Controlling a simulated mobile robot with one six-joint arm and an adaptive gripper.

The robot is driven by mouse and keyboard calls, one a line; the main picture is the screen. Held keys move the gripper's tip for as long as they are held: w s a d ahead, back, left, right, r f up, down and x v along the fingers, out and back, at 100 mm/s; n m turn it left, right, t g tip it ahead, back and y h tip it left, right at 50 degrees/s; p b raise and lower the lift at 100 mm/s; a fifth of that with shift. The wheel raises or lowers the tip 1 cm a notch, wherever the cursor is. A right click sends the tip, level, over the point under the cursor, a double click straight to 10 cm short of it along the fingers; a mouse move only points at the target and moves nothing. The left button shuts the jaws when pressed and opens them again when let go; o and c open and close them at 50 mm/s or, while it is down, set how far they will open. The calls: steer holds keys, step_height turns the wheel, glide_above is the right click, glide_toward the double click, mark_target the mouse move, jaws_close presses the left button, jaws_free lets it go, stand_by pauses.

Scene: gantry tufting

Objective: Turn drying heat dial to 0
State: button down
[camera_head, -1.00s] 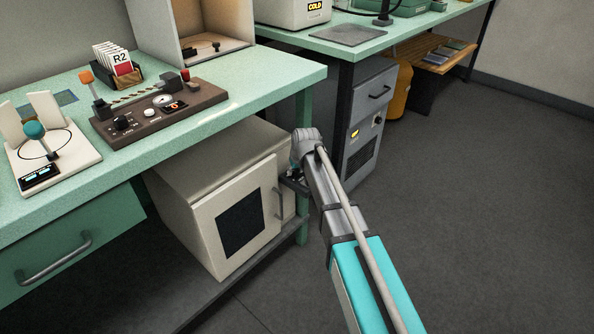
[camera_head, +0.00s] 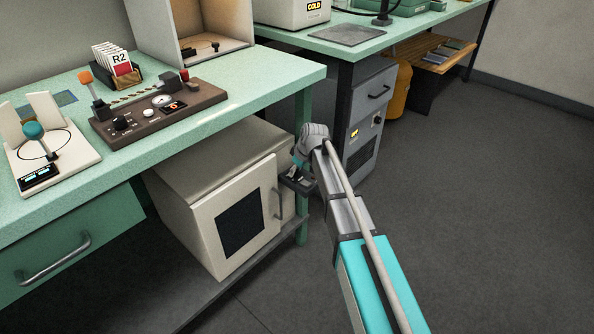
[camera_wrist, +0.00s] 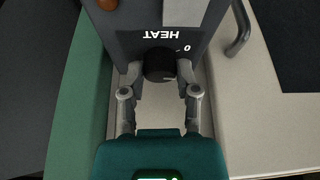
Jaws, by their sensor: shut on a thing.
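The drying heat dial (camera_wrist: 160,64) is a round black knob on a dark grey panel (camera_wrist: 204,22) in the wrist view. White lettering beside it reads HEAT, upside down, with a 0 mark at the dial's upper right. My gripper (camera_wrist: 161,73) is shut on the dial, with one finger on each side of it. A small pale mark shows near the dial's lower edge; its exact setting is hard to tell. In the head view my gripper (camera_head: 297,180) is beside the cream cabinet's right edge, and the dial cannot be made out there.
The cream cabinet (camera_head: 190,235) with a dark window and a handle (camera_head: 279,203) stands under the green table (camera_head: 260,85), close to my gripper. A green table leg (camera_head: 303,120) is nearby. A grey drawer unit (camera_head: 368,130) stands behind my arm. Open floor lies to the right.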

steer(key=n, duration=0.2)
steer(key=n+g+y, duration=0.1)
steer(key=n, duration=0.1)
steer(key=shift+w+a+n+g, duration=0.15)
steer(key=shift+n+g, duration=0.85)
steer(key=shift+n, duration=1)
steer(key=shift+c, duration=1.7)
jaws_free()
